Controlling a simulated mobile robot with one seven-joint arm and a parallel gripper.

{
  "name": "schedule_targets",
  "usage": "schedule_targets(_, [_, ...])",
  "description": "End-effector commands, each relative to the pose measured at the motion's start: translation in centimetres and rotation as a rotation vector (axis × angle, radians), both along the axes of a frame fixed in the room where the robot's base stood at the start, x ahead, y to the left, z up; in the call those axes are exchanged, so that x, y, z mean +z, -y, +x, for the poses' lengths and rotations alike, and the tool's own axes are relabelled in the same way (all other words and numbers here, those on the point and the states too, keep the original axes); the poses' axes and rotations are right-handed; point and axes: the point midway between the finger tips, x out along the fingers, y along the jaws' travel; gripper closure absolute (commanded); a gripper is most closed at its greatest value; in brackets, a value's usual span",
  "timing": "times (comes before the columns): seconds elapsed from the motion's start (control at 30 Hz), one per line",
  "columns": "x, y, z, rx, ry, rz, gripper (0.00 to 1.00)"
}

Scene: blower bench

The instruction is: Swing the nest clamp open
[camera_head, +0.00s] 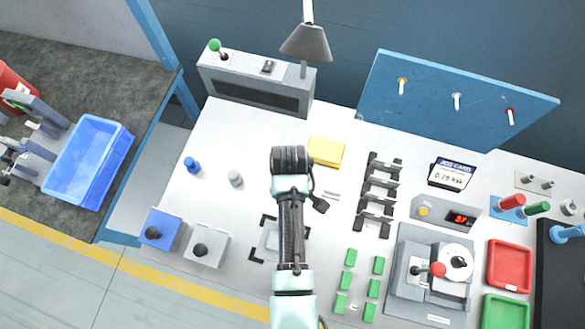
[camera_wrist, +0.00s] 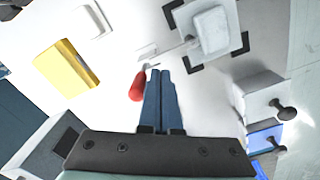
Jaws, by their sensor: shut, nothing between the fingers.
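The nest shows in the wrist view as a light grey block on a grey plate (camera_wrist: 234,42) with black corner brackets around it. Beside it is what looks like the nest clamp, a red handle (camera_wrist: 138,86) with a thin metal rod reaching to the plate. My gripper (camera_wrist: 160,73) is shut and empty, its fingertips just right of the red handle; I cannot tell whether they touch it. In the head view the nest plate (camera_head: 268,241) is partly hidden behind my arm. The clamp and my fingertips are hidden there.
A yellow block (camera_head: 326,151) lies behind my arm. Blue (camera_head: 160,231) and grey (camera_head: 207,245) boxes with black knobs stand front left. Black racks (camera_head: 378,195), green blocks (camera_head: 350,257) and a grey fixture with a red-ball lever (camera_head: 437,269) are to the right.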

Motion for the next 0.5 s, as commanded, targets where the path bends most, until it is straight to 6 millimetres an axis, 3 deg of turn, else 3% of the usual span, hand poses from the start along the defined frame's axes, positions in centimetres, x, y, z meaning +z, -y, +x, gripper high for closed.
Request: schedule_targets(0.5, [0.0, 0.5, 1.7, -0.001, 0.006, 0.0, 1.0])
